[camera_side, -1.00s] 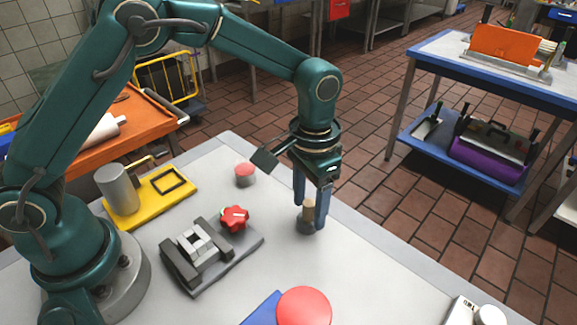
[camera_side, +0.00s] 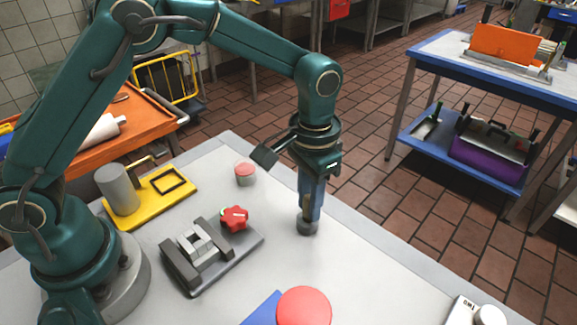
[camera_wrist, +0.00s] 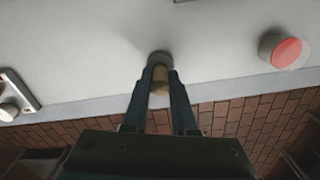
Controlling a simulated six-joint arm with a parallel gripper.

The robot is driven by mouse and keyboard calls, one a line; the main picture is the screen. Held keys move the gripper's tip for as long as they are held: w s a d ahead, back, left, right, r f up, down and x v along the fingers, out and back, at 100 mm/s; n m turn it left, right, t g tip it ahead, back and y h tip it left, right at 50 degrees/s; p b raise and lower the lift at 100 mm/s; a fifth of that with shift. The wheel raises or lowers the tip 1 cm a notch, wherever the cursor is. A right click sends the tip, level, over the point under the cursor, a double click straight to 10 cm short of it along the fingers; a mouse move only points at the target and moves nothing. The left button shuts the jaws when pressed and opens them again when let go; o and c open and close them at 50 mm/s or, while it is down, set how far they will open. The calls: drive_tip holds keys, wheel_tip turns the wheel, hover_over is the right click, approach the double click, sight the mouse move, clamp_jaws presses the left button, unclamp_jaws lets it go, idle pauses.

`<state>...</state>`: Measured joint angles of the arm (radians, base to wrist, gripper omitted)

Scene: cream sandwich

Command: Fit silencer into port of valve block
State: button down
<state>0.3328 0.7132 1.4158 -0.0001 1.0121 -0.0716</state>
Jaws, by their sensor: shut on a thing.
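The silencer is a small tan cylinder (camera_wrist: 160,80), upright in a short dark grey round holder (camera_side: 307,228) near the table's far right edge. The holder also shows in the wrist view (camera_wrist: 160,58). My gripper (camera_side: 309,217) points straight down and is shut on the silencer, with one finger on each side in the wrist view (camera_wrist: 160,85). In the side view the fingers mostly hide the silencer. A pale grey block (camera_side: 197,244), which looks like the valve block, sits between dark jaws on a flat plate (camera_side: 225,268) left of my gripper. I cannot make out its port.
A red star knob (camera_side: 235,217) stands beside the block. A red-topped grey button (camera_side: 245,174) is behind it. A yellow tray with a grey cylinder (camera_side: 118,190) is at the left. A red disc (camera_side: 303,307) is at the front. The table between holder and block is clear.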

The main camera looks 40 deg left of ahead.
wheel_tip(320, 180, up, 3)
drive_tip(key=shift+f, duration=0.1)
drive_tip(key=s+a+r, duration=0.1)
drive_tip(key=a+r, duration=0.6)
drive_tip(key=a, duration=0.4)
drive_tip(key=s+d+r, duration=0.1)
drive_tip(key=s+d, duration=0.2)
drive_tip(key=s, duration=1.3)
drive_tip(key=shift+s+r, duration=0.15)
drive_tip(key=shift+r, duration=0.1)
drive_tip(key=shift+f, duration=2.95)
drive_tip(key=shift+f, duration=1.55)
drive_tip(key=c, duration=0.6)
unclamp_jaws()
drive_tip(key=shift+c, duration=0.2)
